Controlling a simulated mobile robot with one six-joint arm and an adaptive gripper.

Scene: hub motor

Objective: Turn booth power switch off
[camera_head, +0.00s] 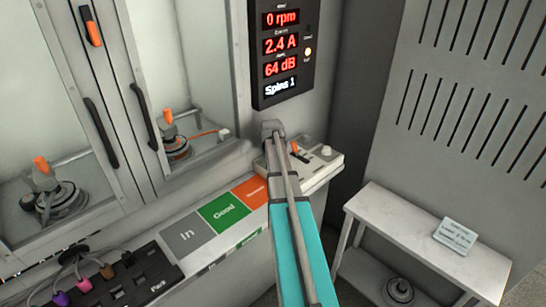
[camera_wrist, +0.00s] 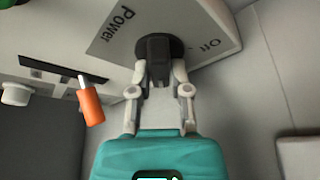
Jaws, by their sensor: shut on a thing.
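The booth power switch (camera_wrist: 160,47) is a black rotary knob with a raised grip bar on the side face of a pale control box (camera_head: 325,171). In the wrist view the word "Power" is to its left and "Off" (camera_wrist: 210,46) to its right. My gripper (camera_wrist: 158,72) is shut on the switch, one finger on each side of its grip bar. The fingers partly cover the bar, and I cannot tell which setting it points to. In the head view my arm hides the switch.
An orange-handled lever (camera_wrist: 90,104) and a white knob (camera_wrist: 15,94) sit on the box beside my gripper. A lit display (camera_head: 282,48) above reads 0 rpm, 2.4 A, 64 dB. Glass doors, with motors behind, stand left. A low white table (camera_head: 420,238) stands right.

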